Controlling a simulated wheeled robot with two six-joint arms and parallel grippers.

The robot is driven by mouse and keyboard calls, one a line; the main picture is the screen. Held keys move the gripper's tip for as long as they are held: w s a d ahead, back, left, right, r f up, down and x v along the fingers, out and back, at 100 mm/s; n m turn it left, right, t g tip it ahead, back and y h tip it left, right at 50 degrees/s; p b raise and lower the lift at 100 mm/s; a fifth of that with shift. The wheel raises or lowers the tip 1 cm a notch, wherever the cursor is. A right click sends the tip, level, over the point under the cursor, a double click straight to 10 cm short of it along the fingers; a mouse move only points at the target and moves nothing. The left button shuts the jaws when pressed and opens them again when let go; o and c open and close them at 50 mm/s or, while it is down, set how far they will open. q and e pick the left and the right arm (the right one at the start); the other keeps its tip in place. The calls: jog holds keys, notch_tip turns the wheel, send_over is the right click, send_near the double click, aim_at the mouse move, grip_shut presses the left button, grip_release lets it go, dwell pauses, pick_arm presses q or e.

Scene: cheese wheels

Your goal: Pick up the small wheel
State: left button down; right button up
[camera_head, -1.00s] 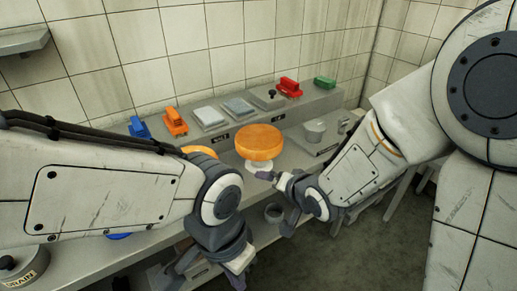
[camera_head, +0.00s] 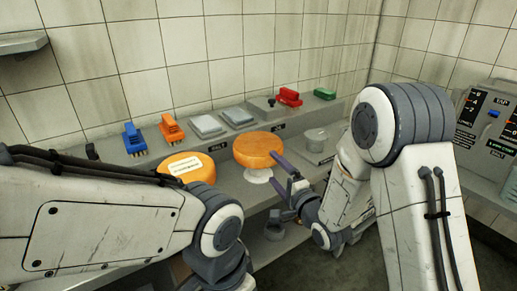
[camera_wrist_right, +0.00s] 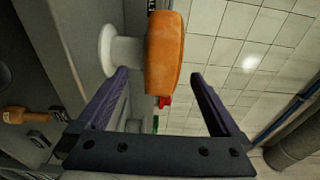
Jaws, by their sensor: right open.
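An orange cheese wheel (camera_head: 258,150) sits on a white round pedestal (camera_head: 258,175) on the grey counter. A second orange wheel (camera_head: 190,168) with a white label lies to its left, partly hidden by my left arm. My right gripper (camera_head: 279,172) is open and empty, just right of the pedestal wheel. In the right wrist view, the wheel (camera_wrist_right: 166,52) and pedestal (camera_wrist_right: 122,48) appear sideways, ahead of and between the open fingers (camera_wrist_right: 158,74). I cannot tell whether a fingertip touches the wheel. My left gripper's fingers are out of view below.
Behind the wheels, a raised ledge holds blue (camera_head: 134,140), orange (camera_head: 171,129), red (camera_head: 289,96) and green (camera_head: 325,93) items and grey slabs (camera_head: 207,125). A grey pot (camera_head: 316,138) stands right of the wheel. A control panel (camera_head: 488,120) is at the far right.

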aim_at(267, 161)
jog(key=x, duration=0.1)
jog(key=p+x, duration=0.1)
jog(key=x, duration=0.2)
jog(key=shift+a+r, duration=0.3)
jog(key=shift+a, duration=0.15)
jog(key=shift+w+a, duration=0.15)
jog(key=shift+w, duration=0.2)
grip_shut()
jog(key=shift+r, duration=0.15)
